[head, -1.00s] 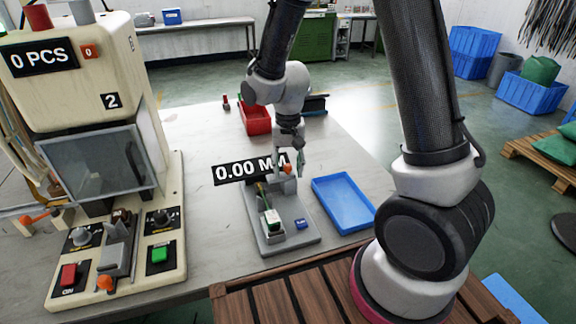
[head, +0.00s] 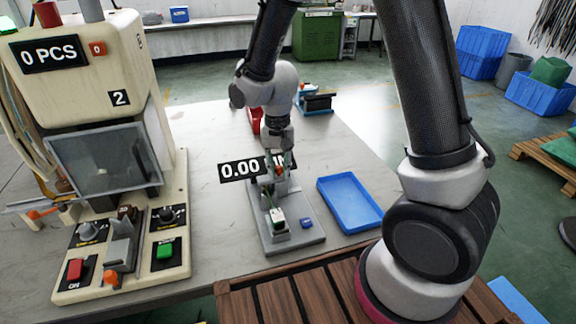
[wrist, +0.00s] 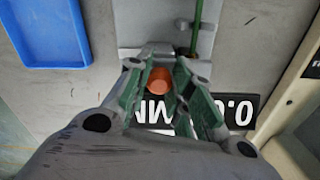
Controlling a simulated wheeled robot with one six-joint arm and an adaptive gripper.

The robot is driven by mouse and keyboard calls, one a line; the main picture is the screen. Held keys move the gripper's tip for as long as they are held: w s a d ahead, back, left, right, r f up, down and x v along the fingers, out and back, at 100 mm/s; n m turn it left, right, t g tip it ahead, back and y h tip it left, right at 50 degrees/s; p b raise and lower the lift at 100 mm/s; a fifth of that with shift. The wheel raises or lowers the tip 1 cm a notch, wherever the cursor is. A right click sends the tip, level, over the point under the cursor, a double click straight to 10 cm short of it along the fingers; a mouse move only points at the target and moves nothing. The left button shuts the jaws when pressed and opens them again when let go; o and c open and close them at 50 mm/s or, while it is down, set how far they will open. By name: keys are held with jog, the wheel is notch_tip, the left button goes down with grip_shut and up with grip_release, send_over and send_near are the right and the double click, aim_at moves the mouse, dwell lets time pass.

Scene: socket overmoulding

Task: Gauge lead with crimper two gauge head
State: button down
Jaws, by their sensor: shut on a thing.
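The gauge stands on a grey base plate (head: 298,240), with a black display (head: 237,170) reading 0.00, partly covered by my gripper. An orange knob (wrist: 159,80) sits at its upper end. My gripper (wrist: 162,92) is above the gauge, its green-padded fingers shut around the orange knob; the knob also shows small in the head view (head: 278,171). A white block with a green top (head: 278,218) sits at the plate's near end. A thin green rod or lead (wrist: 195,28) runs along the gauge in the wrist view; I cannot tell where it ends.
The crimper marked 2 (head: 90,90) stands at the left and shows 0 PCS. An empty blue tray (head: 350,204) lies right of the gauge. A red bin (head: 255,120) is behind my arm. A small blue block (head: 306,223) is on the plate.

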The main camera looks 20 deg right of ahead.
jog(key=shift+a, duration=0.15)
jog(key=c, duration=1.3)
grip_release()
jog(key=shift+a, duration=0.1)
jog(key=shift+o, duration=0.2)
notch_tip(320, 180, up, 12)
